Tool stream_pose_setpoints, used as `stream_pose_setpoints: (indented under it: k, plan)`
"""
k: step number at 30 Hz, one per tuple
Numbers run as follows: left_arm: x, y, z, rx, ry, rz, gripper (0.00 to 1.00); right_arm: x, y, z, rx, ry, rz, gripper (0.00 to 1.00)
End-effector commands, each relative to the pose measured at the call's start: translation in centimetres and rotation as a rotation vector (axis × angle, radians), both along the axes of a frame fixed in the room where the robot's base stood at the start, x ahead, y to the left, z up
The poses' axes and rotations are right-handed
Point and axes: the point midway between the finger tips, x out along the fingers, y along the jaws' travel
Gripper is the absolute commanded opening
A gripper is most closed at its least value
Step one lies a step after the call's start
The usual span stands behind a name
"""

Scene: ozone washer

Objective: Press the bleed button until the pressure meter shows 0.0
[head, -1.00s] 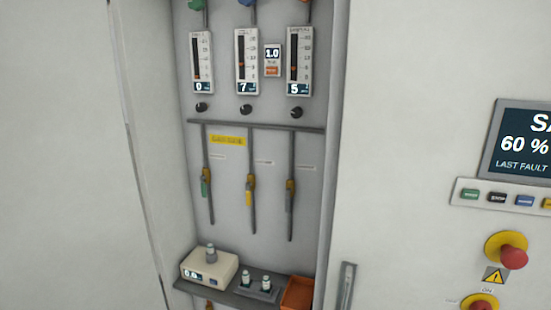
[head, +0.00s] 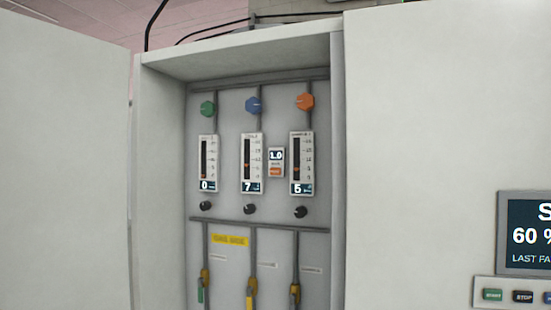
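In the head view, a small pressure meter (head: 276,156) on the cabinet's back panel reads 1.0. It sits between the middle and right flow gauges. An orange bleed button (head: 275,172) is at the bottom of the same small unit; its lettering is too small to read. Neither of my grippers is in view, and nothing touches the button.
Left gauge (head: 208,163) reads 0, middle gauge (head: 252,163) 7, right gauge (head: 302,163) 5. Green (head: 208,109), blue (head: 254,104) and orange (head: 305,101) knobs sit above, black knobs below. The cabinet's side walls flank the recess. A control screen (head: 527,232) is at right.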

Motion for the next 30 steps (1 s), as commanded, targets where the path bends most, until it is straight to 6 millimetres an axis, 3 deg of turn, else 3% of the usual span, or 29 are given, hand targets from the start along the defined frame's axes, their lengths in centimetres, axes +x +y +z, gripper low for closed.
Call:
stream_pose_setpoints:
  k: [8,13,30]
  plan:
    - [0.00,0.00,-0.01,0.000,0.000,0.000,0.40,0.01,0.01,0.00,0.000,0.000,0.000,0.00]
    - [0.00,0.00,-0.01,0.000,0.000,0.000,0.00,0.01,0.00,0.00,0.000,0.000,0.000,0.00]
    - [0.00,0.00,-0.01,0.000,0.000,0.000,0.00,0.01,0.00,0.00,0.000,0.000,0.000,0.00]
